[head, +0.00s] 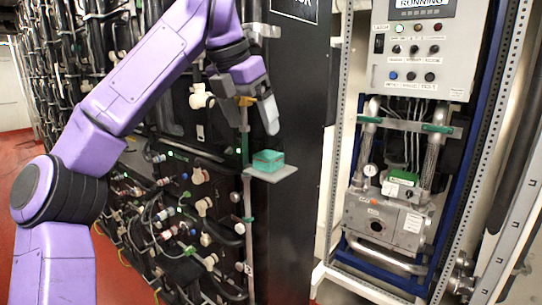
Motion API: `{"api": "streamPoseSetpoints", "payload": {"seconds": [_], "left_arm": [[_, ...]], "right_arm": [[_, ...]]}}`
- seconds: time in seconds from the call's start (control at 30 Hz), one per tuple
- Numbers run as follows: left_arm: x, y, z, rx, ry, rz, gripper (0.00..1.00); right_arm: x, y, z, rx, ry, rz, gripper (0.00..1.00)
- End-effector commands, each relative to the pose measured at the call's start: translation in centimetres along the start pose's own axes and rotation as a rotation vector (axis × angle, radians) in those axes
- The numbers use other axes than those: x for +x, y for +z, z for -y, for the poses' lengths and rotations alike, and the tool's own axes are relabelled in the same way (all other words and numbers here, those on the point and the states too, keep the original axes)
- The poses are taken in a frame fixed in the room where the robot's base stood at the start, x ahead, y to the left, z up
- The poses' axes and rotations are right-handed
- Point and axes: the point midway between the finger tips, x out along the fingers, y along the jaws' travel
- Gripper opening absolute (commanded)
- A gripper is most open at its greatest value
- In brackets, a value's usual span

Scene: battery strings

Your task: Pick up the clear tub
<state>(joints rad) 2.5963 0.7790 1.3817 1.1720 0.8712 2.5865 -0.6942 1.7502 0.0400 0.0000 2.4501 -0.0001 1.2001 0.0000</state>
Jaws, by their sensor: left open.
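A small box-shaped tub (268,159) sits on a small grey shelf (270,174) that juts from the dark rack. My right gripper is out of view.
A thin vertical pipe (247,205) runs beside the shelf. Cables and fittings (185,215) crowd the rack at left. A control panel (415,55) with buttons and a metal pump unit (385,220) stand at right. Red floor (15,150) shows at far left.

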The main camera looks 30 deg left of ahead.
Motion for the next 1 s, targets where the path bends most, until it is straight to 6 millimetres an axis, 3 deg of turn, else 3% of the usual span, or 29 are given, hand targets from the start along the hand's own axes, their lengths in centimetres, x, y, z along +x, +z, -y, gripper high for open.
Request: {"api": "streamPoseSetpoints", "payload": {"seconds": [0.03,0.1,0.33,0.5,0.8,0.83,1.0], "left_arm": [[1.6,0.0,0.0,0.003,-0.001,-0.006,0.89],[3.0,0.0,0.0,0.004,-0.001,-0.005,0.89],[5.7,0.1,-0.2,0.003,0.001,-0.005,0.89],[8.8,0.0,-0.6,0.002,0.003,-0.005,0.89],[9.8,0.0,-0.7,-0.001,0.005,-0.001,0.89],[9.8,0.0,-0.7,-0.001,0.005,-0.001,0.86],[9.8,0.0,-0.6,-0.001,0.005,-0.001,0.34]], "right_arm": [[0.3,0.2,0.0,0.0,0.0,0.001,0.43],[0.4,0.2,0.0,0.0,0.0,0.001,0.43],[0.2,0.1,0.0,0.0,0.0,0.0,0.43],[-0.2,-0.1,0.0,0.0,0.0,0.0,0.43],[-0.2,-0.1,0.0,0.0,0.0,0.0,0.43],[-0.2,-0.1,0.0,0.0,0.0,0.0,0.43],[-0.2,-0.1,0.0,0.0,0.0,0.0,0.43]]}}
